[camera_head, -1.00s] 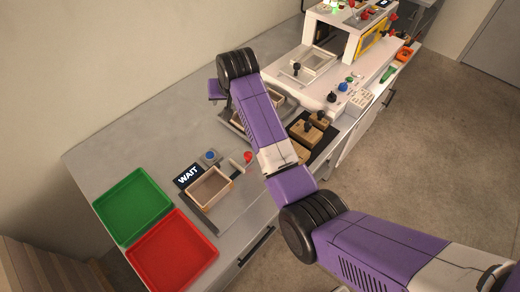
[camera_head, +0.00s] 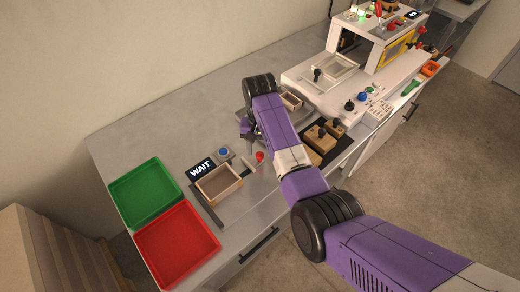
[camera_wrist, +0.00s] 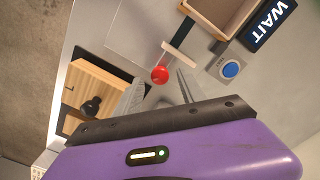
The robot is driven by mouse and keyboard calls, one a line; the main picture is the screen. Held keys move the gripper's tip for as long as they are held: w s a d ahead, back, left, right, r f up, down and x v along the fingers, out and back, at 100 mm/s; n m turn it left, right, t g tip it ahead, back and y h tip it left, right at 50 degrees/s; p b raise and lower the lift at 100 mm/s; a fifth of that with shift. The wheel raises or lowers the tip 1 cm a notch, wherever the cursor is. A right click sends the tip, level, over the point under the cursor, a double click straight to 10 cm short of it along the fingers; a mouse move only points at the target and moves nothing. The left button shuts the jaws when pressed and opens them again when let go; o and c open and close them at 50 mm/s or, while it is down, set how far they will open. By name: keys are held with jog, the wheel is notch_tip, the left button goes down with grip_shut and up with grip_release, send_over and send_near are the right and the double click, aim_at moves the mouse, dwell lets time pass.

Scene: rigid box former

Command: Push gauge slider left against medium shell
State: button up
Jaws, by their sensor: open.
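The medium shell appears to be the open wooden box (camera_head: 218,183) in the gauge, beside the WAIT display; it also shows at the top of the wrist view (camera_wrist: 222,12). The gauge slider (camera_head: 249,164) is a pale bar with a red knob (camera_head: 260,156), to the right of the shell with a gap between them. In the wrist view the slider bar (camera_wrist: 179,40) and red knob (camera_wrist: 159,75) lie just beyond my gripper (camera_wrist: 158,88). My gripper is open, its fingers on either side of the knob in the picture. Contact cannot be told.
A WAIT display (camera_head: 201,168) and a blue button (camera_head: 224,152) stand behind the shell. Green (camera_head: 146,192) and red (camera_head: 177,246) trays lie at the left. Wooden blocks with black knobs (camera_head: 322,138) sit on a dark mat at the right. A white machine (camera_head: 372,50) stands at the back right.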

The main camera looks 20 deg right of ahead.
jog(key=shift+f, duration=0.55)
grip_shut()
dwell(1.1)
